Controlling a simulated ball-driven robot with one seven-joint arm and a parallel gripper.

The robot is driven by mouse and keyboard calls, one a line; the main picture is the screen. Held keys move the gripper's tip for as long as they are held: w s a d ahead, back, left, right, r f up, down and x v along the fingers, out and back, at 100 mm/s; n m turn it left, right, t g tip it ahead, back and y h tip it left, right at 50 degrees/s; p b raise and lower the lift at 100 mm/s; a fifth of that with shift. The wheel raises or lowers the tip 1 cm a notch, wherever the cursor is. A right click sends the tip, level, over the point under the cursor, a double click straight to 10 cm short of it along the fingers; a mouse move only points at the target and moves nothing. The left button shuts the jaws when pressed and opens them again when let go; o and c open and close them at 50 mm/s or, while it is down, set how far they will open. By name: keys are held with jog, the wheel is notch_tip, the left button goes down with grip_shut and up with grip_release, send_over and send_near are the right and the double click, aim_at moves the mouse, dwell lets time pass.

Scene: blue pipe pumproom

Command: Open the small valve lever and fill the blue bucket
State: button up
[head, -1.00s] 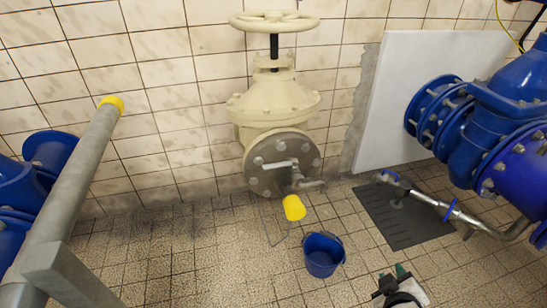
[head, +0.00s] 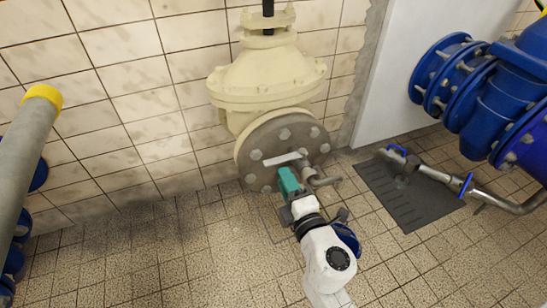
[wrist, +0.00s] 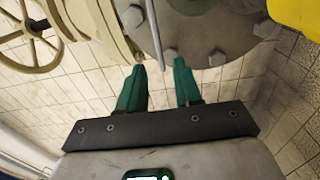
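The small valve lever (head: 281,158) is a pale flat bar in front of the grey flange of the cream valve, beside a short curved pipe. My gripper (head: 285,171) is just below it. In the wrist view my gripper (wrist: 159,66) has its two teal fingers apart. A thin grey bar (wrist: 153,30), apparently the lever, points to the gap between the fingertips; I cannot tell whether they touch it. The blue bucket (head: 347,238) stands on the floor, mostly hidden behind my arm. A yellow part (wrist: 297,14) is at the wrist view's upper right.
The cream valve body (head: 262,80) and its grey flange (head: 310,143) stand close to the tiled wall. A dark floor plate (head: 405,195) and blue pipework (head: 480,110) are to the right. A grey pipe with a yellow cap (head: 43,95) is at the left. Floor at lower left is clear.

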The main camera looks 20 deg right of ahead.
aim_at(275, 160)
jog(key=w, duration=0.7)
jog(key=shift+w, duration=0.25)
jog(key=shift+c, duration=0.5)
grip_shut()
